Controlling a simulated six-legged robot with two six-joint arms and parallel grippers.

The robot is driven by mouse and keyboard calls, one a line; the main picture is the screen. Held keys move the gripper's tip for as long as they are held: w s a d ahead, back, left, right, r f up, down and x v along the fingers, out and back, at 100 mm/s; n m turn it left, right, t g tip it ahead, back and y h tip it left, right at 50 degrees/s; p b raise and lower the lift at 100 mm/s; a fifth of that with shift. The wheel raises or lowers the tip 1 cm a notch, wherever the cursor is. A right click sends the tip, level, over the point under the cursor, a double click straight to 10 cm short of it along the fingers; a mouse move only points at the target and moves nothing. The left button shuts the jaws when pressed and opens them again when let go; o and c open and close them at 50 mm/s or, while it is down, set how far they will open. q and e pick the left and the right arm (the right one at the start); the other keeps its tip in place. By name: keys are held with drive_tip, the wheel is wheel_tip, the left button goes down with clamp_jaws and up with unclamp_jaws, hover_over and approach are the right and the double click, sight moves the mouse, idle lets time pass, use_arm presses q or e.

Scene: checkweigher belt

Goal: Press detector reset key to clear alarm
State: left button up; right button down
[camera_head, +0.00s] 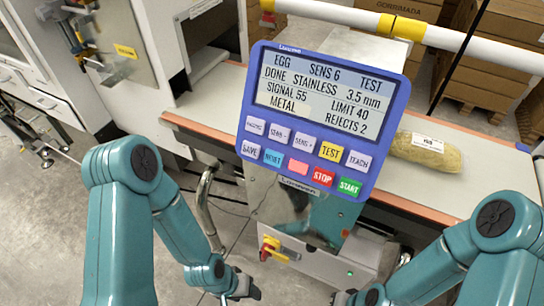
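The detector panel (245,138) is a blue-framed unit, tilted in the picture, in the middle of the camera_head view. Its screen (325,92) reads "EGG", "SENS 6", "TEST DONE", "STAINLESS 3.5 mm", "SIGNAL 55", "LIMIT 40", "METAL" and "REJECTS 2". The light blue reset key (273,157) is in the lower key row, right of the SAVE key (251,149). My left gripper (246,290) is low in the picture, below the panel and apart from it. My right gripper (342,298) is at the bottom edge, partly cut off. The finger openings of both are too small to make out.
Beside the reset key are a pink key (298,167), a red STOP key (323,177) and a green START key (349,187). A labelled potato-like item (426,152) lies on the belt (218,98) right of the panel. A red-and-yellow switch (279,250) sits below.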

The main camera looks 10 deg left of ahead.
use_arm(q)
clamp_jaws()
idle(1.4)
